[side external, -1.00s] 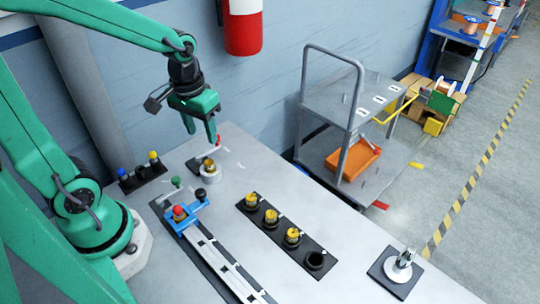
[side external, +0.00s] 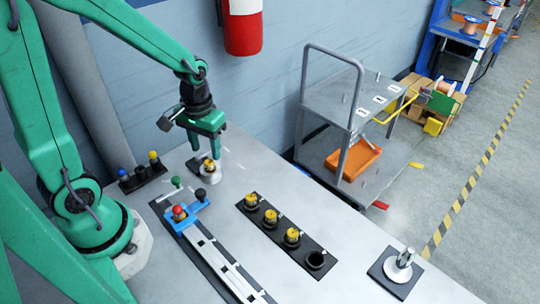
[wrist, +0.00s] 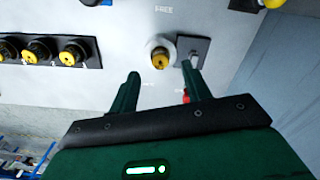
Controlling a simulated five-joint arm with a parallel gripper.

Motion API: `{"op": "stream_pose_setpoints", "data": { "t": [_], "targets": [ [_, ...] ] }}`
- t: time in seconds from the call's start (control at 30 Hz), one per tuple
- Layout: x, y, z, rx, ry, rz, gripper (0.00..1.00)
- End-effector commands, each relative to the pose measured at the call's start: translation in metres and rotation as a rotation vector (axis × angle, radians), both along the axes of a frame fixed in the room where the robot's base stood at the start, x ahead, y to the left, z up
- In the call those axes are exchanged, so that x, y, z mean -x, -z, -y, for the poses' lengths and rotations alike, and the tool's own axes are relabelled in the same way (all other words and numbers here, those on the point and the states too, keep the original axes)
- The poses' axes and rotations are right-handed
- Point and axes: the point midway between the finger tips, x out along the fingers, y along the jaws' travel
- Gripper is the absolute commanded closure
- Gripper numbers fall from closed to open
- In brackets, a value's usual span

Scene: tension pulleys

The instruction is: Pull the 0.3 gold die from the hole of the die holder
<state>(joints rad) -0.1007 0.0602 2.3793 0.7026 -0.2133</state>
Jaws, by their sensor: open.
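A gold die (side external: 209,164) with a dark part sits in the pale round die holder (side external: 212,174) near the back of the table. In the wrist view the gold die (wrist: 160,60) shows inside the white ring of the holder (wrist: 151,47). My gripper (side external: 207,150) is open and empty, pointing down just above the holder. In the wrist view the fingertips of my gripper (wrist: 160,72) lie to either side of the die, with a gap at each side. I cannot tell the exact height between them. Size markings are too small to read.
A black rack (side external: 284,231) holds several gold dies and has one empty hole at its front end. A dark plate (wrist: 191,50) with a grey lever stands beside the holder. A blue clamp (side external: 186,212) with coloured knobs sits left of the rack.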

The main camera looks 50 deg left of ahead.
Motion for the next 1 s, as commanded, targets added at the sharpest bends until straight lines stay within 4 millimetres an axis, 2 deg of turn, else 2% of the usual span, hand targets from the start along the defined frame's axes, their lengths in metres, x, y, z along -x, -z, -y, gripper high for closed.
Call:
{"op": "stream_pose_setpoints", "data": {
  "t": [0.2,0.4,0.87,1.0],
  "targets": [
    [0.001,0.025,0.000,0.000,0.000,-0.003,0.52],
    [0.000,0.039,0.000,0.001,0.000,-0.002,0.52],
    [0.000,0.045,0.000,0.000,0.000,0.000,0.52],
    [0.000,0.045,0.000,0.000,0.000,0.000,0.80]
  ]
}}
